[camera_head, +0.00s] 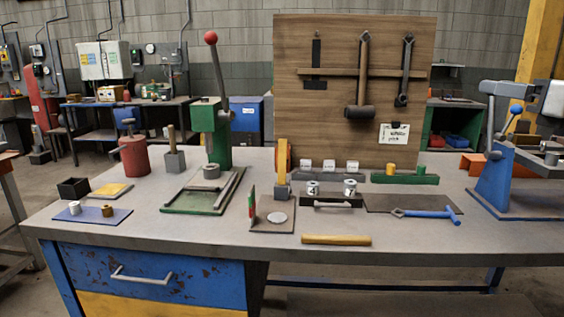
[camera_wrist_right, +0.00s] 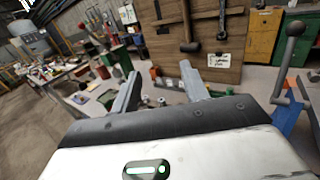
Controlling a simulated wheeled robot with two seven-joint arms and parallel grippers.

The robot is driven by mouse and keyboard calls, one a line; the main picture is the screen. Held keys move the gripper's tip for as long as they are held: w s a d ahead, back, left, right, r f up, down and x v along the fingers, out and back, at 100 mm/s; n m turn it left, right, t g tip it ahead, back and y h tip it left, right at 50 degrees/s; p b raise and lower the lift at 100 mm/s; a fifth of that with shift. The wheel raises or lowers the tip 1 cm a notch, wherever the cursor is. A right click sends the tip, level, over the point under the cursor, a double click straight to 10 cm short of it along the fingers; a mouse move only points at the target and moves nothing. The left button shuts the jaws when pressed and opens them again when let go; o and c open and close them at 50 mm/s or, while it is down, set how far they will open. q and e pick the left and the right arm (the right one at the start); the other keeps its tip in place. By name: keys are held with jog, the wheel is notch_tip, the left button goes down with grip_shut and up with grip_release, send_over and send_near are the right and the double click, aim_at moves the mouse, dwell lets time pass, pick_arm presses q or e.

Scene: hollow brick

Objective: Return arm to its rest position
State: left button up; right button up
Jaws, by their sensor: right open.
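My right gripper (camera_wrist_right: 160,88) shows in the wrist view with its two grey fingers spread wide apart. Nothing is between them. In the head view part of my right gripper (camera_head: 512,92) appears at the right edge, above the bench near the blue machine (camera_head: 496,178), which hides some of it or overlaps it. It looks clear of the bench top. My left gripper is in neither view. The workbench (camera_head: 330,235) stands in front of me with its tools lying on it.
A green lever press (camera_head: 222,145) stands left of centre. A tall wooden tool board (camera_head: 335,45) with hanging tools rises at the back. A wooden handle (camera_head: 336,240) lies near the front edge. A blue tool (camera_head: 430,213) lies to its right. The front right of the bench is clear.

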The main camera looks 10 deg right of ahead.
jog(key=w+a+f+m+t+y+p, duration=0.1)
jog(key=a+f+m+y+p, duration=0.1)
jog(key=a+f+m, duration=0.55)
jog(key=w+a+f+m+y+p, duration=0.1)
jog(key=a+f+m+y, duration=0.3)
jog(key=a+f, duration=0.65)
jog(key=s+a+f+m+h+p, duration=0.1)
jog(key=s+f+m+h, duration=0.2)
jog(key=f+m, duration=0.3)
jog(key=s+a+f+m+g+h+p, duration=0.1)
jog(key=s+f+m+h, duration=0.15)
jog(key=f+m, duration=0.35)
jog(key=s+a+f+m+h, duration=0.2)
jog(key=s+f+m+h, duration=0.1)
jog(key=f+m, duration=0.3)
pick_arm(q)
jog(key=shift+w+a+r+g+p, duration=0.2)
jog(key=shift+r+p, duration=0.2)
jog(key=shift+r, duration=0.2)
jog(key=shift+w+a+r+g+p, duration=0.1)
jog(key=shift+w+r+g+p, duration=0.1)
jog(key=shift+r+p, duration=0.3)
pick_arm(e)
jog(key=s+a+f+m+g, duration=0.6)
jog(key=s+a+f+m, duration=0.2)
jog(key=s, duration=0.5)
notch_tip(320, 180, down, 2)
jog(key=shift+a+f+g, duration=0.2)
jog(key=shift+a+g, duration=0.2)
jog(key=shift+a, duration=0.05)
